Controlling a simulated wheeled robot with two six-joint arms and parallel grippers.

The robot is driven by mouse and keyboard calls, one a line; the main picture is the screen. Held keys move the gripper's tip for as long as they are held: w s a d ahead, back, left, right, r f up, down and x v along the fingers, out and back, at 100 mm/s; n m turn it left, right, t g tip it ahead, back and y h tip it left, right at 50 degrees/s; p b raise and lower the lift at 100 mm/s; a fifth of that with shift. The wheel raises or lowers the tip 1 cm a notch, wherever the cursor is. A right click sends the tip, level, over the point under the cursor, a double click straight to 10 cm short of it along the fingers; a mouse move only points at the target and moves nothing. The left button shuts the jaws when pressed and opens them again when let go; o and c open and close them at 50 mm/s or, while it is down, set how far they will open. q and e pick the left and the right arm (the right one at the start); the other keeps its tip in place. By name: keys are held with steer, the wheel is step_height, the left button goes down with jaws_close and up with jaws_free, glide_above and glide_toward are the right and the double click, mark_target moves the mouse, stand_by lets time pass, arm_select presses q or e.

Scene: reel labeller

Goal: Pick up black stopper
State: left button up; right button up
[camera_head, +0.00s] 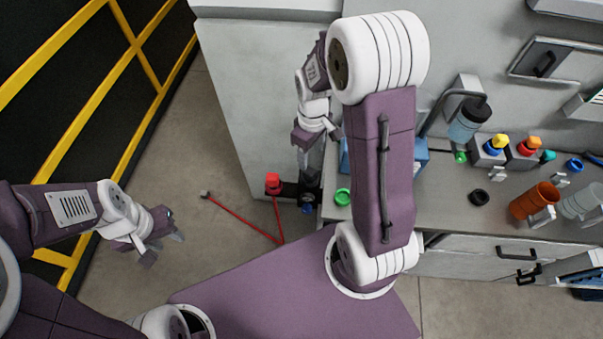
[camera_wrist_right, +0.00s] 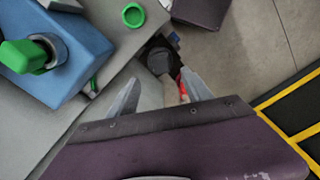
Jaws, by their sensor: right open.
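My right gripper (camera_head: 319,148) is open and empty, pointing down near the left end of the counter. In the right wrist view its two fingers (camera_wrist_right: 160,84) are spread. A dark, round-topped piece (camera_wrist_right: 159,60) shows just beyond and between them, apart from both fingers; it may be the black stopper, but I cannot tell for sure. In the head view this spot is partly hidden under the gripper. A separate round black piece (camera_head: 478,197) lies on the counter to the right. My left gripper (camera_head: 166,247) is open and empty above the floor at left.
A green ring (camera_head: 343,197) lies near the counter's left edge. A blue block (camera_wrist_right: 65,55) with a green-topped part stands beside it. A red-topped piece (camera_head: 272,180) is at the edge. Yellow-striped barrier (camera_head: 110,100) is at left.

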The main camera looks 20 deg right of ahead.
mark_target(310, 171)
step_height(310, 171, down, 3)
steer(key=shift+d+f, duration=0.1)
steer(key=shift+d, duration=0.05)
steer(key=shift+a+f, duration=0.2)
steer(key=shift+f, duration=0.15)
steer(key=shift+s+f+p, duration=0.15)
steer(key=shift+f+p, duration=0.15)
steer(key=shift+p, duration=0.15)
step_height(310, 171, down, 5)
steer(key=shift+r+p, duration=0.15)
steer(key=shift+p, duration=0.3)
steer(key=c, duration=0.5)
jaws_close()
